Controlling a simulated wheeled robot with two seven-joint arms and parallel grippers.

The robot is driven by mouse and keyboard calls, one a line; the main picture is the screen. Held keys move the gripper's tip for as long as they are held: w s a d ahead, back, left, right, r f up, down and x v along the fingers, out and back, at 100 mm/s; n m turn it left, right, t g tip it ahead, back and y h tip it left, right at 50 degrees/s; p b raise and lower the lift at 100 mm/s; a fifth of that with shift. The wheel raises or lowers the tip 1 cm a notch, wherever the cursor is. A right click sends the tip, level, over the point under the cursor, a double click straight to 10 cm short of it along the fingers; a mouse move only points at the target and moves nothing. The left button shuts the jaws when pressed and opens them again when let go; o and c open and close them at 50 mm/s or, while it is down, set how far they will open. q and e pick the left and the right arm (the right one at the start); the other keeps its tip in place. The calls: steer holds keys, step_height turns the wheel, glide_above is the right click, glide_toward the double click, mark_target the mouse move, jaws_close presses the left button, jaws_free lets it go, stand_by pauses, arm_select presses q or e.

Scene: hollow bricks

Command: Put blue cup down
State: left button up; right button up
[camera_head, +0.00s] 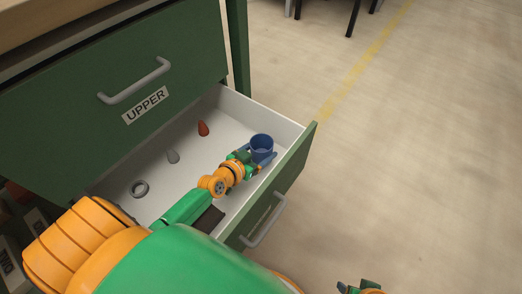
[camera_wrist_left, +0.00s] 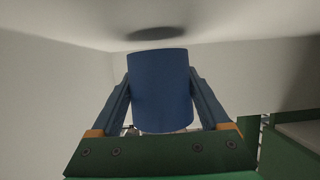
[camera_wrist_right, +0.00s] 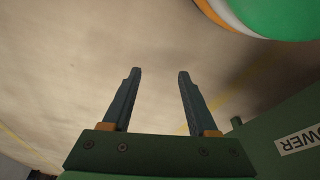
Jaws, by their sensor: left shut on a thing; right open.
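The blue cup (camera_head: 261,146) is upright over the far right part of the open drawer (camera_head: 226,103). My left gripper (camera_head: 262,158) is shut on the cup from its near side. In the left wrist view the cup (camera_wrist_left: 160,92) fills the space between the two fingers, with a dark shadow on the pale surface beyond it. I cannot tell whether the cup's base touches the drawer floor. My right gripper (camera_wrist_right: 158,75) is open and empty, outside the drawer, over the floor; its tip shows at the bottom of the head view (camera_head: 360,287).
In the drawer lie a red object (camera_head: 203,129), a small grey object (camera_head: 173,157) and a grey ring (camera_head: 140,188). A dark flat item (camera_head: 209,219) lies near the drawer front. The closed drawer marked UPPER (camera_head: 125,95) is above. Open floor (camera_head: 420,150) is to the right.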

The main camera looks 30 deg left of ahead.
arm_select(q)
steer(key=shift+f, duration=0.3)
arm_select(e)
steer(key=shift+r, duration=0.4)
arm_select(q)
steer(key=shift+f+b, duration=0.2)
steer(key=shift+b, duration=0.2)
steer(key=o, duration=1.5)
arm_select(e)
steer(key=shift+s+r, duration=0.1)
steer(key=shift+r, duration=0.55)
arm_select(q)
steer(key=shift+r, duration=0.1)
